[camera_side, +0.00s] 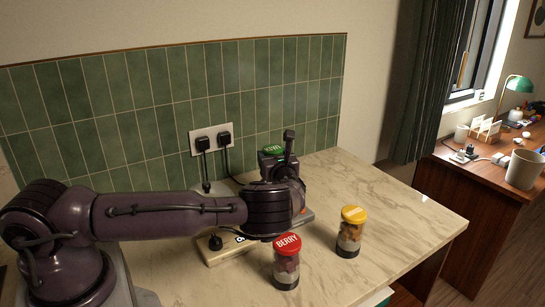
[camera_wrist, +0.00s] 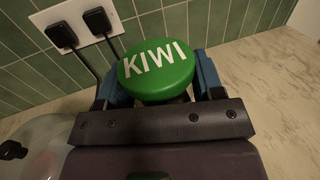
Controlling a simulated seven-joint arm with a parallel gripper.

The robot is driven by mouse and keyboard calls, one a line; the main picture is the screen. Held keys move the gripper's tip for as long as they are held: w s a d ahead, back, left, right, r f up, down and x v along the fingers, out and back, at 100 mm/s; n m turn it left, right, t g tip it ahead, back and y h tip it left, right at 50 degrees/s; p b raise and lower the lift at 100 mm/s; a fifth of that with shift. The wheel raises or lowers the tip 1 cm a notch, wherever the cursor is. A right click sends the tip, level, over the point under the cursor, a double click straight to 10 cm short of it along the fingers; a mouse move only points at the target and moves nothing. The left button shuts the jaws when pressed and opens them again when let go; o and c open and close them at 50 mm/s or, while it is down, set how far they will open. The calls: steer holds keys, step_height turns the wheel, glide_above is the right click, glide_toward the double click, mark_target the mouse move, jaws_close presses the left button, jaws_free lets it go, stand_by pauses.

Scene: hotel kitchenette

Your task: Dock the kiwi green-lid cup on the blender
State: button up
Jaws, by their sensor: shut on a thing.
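The kiwi cup's green lid (camera_wrist: 155,70), marked KIWI, sits between the two blue fingers of my gripper (camera_wrist: 158,82) in the wrist view. My gripper is shut on this cup. In the side view the green lid (camera_side: 274,149) shows just above my gripper (camera_side: 272,160), near the tiled wall; my wrist hides the cup's body. A grey flat edge (camera_side: 306,217) shows beside my wrist; it may be the blender's base, but my arm hides most of it. I cannot tell whether the cup touches it.
A red-lidded BERRY cup (camera_side: 287,262) and a yellow-lidded cup (camera_side: 350,232) stand on the marble counter (camera_side: 400,220). Two black plugs with cords sit in the wall outlet (camera_side: 211,139). A clear rounded object (camera_wrist: 42,150) is at left in the wrist view.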

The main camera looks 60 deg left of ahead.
steer(key=shift+f, duration=0.4)
steer(key=o, duration=0.9)
steer(key=shift+f, duration=0.15)
steer(key=shift+c, duration=0.2)
steer(key=v, duration=1.1)
steer(key=s+d+r+n+h, duration=0.4)
steer(key=s+r+n, duration=0.3)
steer(key=s, duration=0.2)
steer(key=s+d+r+n+h, duration=0.5)
steer(key=s+r+n+h, duration=0.2)
steer(key=s+r, duration=0.1)
steer(key=s+d+r+n+t+h, duration=0.1)
steer(key=s+d+r+n+h, duration=0.4)
steer(key=s, duration=0.6)
step_height(320, 180, up, 3)
steer(key=shift+f+n+h, duration=0.1)
steer(key=shift+n+h, duration=0.6)
steer(key=shift+n, duration=0.3)
